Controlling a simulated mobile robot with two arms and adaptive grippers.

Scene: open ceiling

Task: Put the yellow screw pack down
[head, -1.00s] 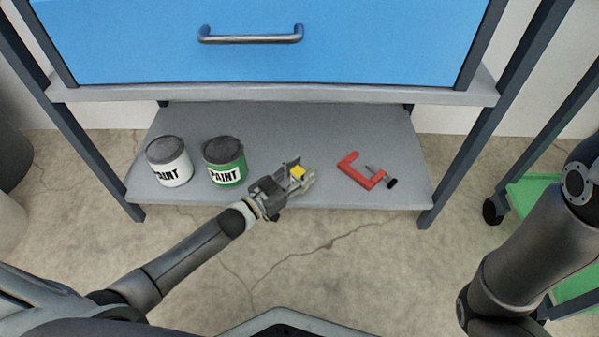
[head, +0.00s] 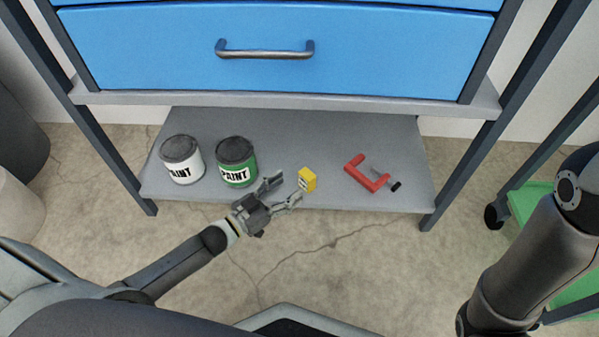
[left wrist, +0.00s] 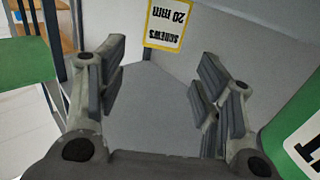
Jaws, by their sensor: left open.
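The yellow screw pack (head: 307,179) stands on the grey lower shelf (head: 290,140), near its front edge, between the green paint can and the red clamp. In the left wrist view the pack (left wrist: 167,24) shows its white label, upside down, at the top, beyond the fingertips. My left gripper (head: 284,190) is open and empty, just to the left of the pack and apart from it. Its spread fingers (left wrist: 160,85) also show in the left wrist view with bare shelf between them. My right arm shows at the right, but its gripper is out of view.
A green paint can (head: 236,162) and a white paint can (head: 182,160) stand left on the shelf. A red clamp (head: 368,172) lies to the right. A blue drawer (head: 270,75) is above. A green cart (head: 535,205) stands at the right.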

